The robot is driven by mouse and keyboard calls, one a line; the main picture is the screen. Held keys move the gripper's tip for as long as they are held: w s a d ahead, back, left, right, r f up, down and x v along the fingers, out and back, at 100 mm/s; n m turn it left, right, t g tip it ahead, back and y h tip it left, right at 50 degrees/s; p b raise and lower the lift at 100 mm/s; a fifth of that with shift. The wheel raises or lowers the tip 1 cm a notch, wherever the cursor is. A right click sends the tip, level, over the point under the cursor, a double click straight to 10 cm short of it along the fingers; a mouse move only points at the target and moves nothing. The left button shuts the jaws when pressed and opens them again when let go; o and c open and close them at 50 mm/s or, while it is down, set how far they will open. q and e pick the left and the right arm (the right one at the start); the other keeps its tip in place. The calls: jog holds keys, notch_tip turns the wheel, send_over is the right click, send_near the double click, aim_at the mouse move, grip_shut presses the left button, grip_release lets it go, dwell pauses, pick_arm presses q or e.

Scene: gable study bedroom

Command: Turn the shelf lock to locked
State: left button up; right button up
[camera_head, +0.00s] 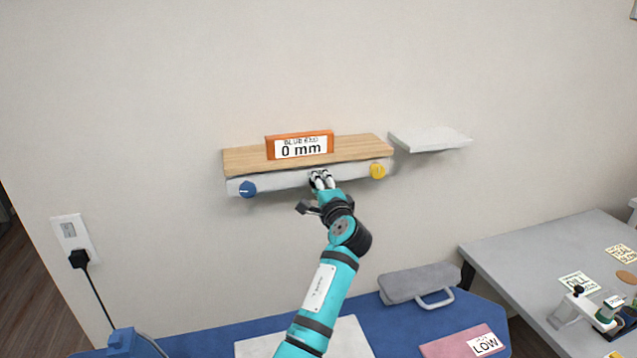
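A wooden shelf (355,147) on a pale front rail (282,181) is fixed to the wall. A blue round knob (248,189) is at the rail's left end and a yellow knob (378,171) at its right end. My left gripper (320,177) is at the middle of the rail, between the two knobs and apart from both. It covers that part of the rail, so anything behind it is hidden. Its fingers are small and close together here; I cannot tell if they hold anything. No lock marking is readable. My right gripper is not in view.
An orange sign (300,145) reading "0 mm" stands on the shelf. A small white shelf (430,139) is to the right. Below are a blue surface (400,327) with a grey case (420,284) and a pink "LOW" card (455,345), and a grey table (535,255).

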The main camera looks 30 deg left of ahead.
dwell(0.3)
pick_arm(q)
jog(key=o, duration=1.2)
jog(key=shift+c, duration=0.2)
jog(key=v, duration=1.2)
jog(key=shift+w, duration=0.1)
